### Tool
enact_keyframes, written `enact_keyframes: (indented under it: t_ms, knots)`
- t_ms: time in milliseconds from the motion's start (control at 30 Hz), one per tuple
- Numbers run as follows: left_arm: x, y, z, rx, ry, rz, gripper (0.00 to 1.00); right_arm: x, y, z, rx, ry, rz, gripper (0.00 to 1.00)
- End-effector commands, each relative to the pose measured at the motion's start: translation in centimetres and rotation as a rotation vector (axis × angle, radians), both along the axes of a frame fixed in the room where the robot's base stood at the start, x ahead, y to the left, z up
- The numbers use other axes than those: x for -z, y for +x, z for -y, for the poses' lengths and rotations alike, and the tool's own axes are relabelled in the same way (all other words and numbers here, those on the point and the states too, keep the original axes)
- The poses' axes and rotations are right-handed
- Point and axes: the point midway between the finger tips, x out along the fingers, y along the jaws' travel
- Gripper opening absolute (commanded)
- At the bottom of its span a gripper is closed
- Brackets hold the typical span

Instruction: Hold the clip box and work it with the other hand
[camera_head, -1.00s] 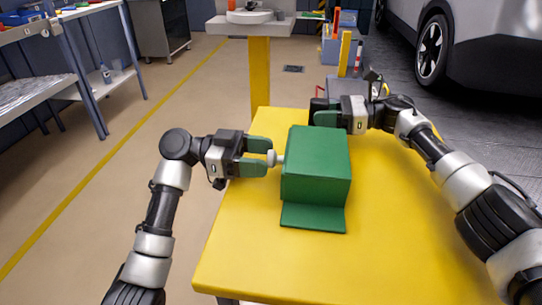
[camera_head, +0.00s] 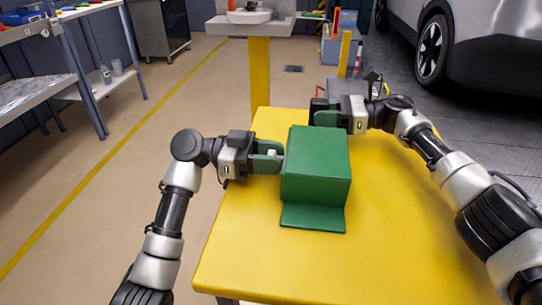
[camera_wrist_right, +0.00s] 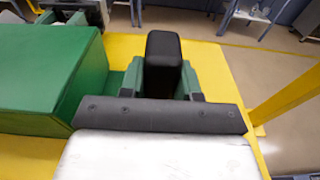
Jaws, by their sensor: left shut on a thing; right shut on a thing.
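The clip box (camera_head: 317,165) is a green box on the yellow table, with a flat green plate along its near bottom edge. It also shows at the left of the right wrist view (camera_wrist_right: 45,75). My left gripper (camera_head: 277,157) is at the box's left side, shut on the small white knob (camera_head: 271,153), which its fingers mostly hide. My right gripper (camera_head: 326,112) is behind the box, shut on a black block-shaped handle (camera_wrist_right: 163,47). How the handle joins the box is hidden.
The yellow table (camera_head: 400,230) is bare to the right of and in front of the box. A yellow post (camera_head: 260,75) and a sink (camera_head: 250,17) stand beyond it. A car (camera_head: 470,40) is at the back right, and a workbench (camera_head: 40,85) is at the left.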

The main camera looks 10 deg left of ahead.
Motion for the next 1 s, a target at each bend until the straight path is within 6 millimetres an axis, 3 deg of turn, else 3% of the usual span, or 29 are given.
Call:
enact_keyframes:
  t_ms: [133, 433, 800, 833, 1000]
  knots:
    - [0.1, 0.1, -1.1, -0.004, 0.003, -0.001, 0.0, 0.1, 0.0, 0.0, -0.001, -0.001, -0.001, 0.13]
    - [0.1, 0.1, -7.1, -0.005, 0.003, -0.002, 0.0, 0.1, 0.0, 0.0, -0.001, -0.001, -0.001, 0.13]
    - [0.1, 0.0, -7.9, -0.002, 0.002, -0.001, 0.0, 0.1, 0.0, 0.0, -0.002, -0.001, -0.001, 0.13]
    - [0.1, 0.0, -7.9, -0.002, 0.001, -0.001, 0.38, 0.1, 0.0, 0.0, -0.002, -0.001, -0.001, 0.13]
    - [0.1, 0.0, -7.8, -0.001, 0.001, -0.001, 0.62, 0.1, 0.0, 0.0, -0.002, -0.001, -0.001, 0.13]
